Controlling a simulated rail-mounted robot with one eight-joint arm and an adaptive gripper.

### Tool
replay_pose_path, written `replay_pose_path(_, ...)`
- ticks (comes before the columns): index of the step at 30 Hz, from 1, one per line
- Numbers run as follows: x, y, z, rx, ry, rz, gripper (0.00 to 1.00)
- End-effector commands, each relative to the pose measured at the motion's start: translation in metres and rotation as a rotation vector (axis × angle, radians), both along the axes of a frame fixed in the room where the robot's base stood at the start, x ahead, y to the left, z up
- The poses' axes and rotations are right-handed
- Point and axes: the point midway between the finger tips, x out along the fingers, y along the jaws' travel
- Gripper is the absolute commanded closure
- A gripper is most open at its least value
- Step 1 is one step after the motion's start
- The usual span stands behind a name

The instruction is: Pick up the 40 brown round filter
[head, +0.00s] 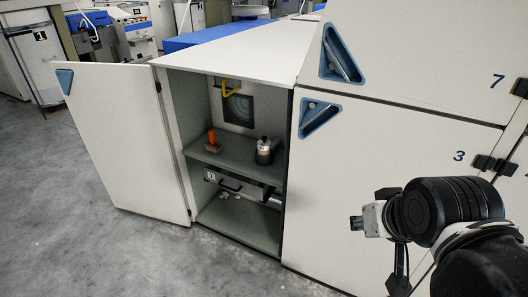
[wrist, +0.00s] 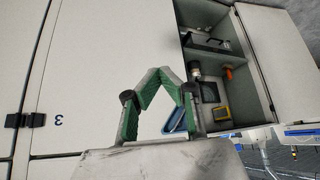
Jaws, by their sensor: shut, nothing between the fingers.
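No brown round filter can be made out for certain in either view. In the head view, an open cabinet (head: 222,158) holds a dark square panel (head: 239,109) with a round grey face on its back wall. An orange-handled item (head: 212,143) and a black-and-white cylinder (head: 264,151) stand on its shelf. The wrist view shows the same panel (wrist: 210,91), orange item (wrist: 228,73) and cylinder (wrist: 194,70), turned over. My gripper (wrist: 163,74), with green-padded fingers, is shut and empty, outside and apart from the cabinet. Its fingers are not clear in the head view.
The cabinet door (head: 125,140) stands open to the left. Closed panels marked 7 and 3 (head: 390,165) lie between the opening and my arm. The grey floor (head: 120,250) in front is clear.

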Motion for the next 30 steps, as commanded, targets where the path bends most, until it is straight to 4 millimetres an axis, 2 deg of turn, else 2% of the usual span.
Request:
replay_pose_path(11,0.0001,0.0001,0.0001,0.0,0.0,0.0,1.0)
replay_pose_path(27,0.0001,0.0001,0.0001,0.0,0.0,0.0,0.29)
replay_pose_path(30,0.0001,0.0001,0.0001,0.0,0.0,0.0,0.27)
